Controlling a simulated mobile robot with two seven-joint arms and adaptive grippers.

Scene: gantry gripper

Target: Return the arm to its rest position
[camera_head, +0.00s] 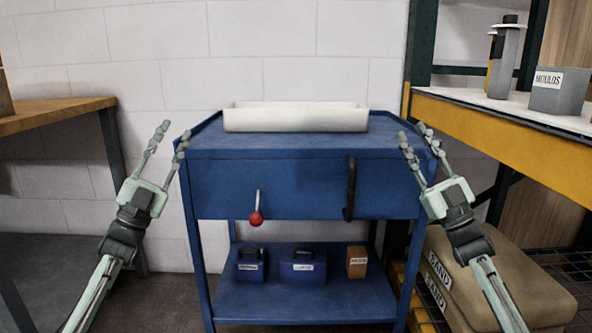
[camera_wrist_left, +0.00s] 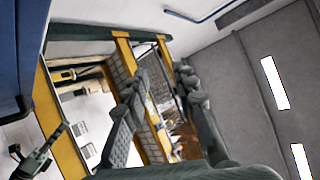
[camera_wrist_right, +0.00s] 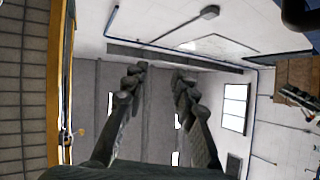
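My left gripper (camera_head: 167,146) is raised in front of the left side of the blue cart (camera_head: 270,200). Its fingers are spread and nothing is between them; they also show in the left wrist view (camera_wrist_left: 160,85). My right gripper (camera_head: 414,137) is raised in front of the cart's right side. Its fingers are apart and empty, as the right wrist view (camera_wrist_right: 158,82) also shows. Both arms come up from the bottom of the head view at similar heights.
A white tray (camera_head: 295,121) sits on the cart top. A red-knobbed lever (camera_head: 256,218) and a black handle (camera_head: 350,190) are on its front. Small boxes (camera_head: 303,265) stand on its lower shelf. A wooden bench (camera_head: 50,116) is left; a yellow-edged shelf (camera_head: 500,130) and sand bags (camera_head: 500,285) are right.

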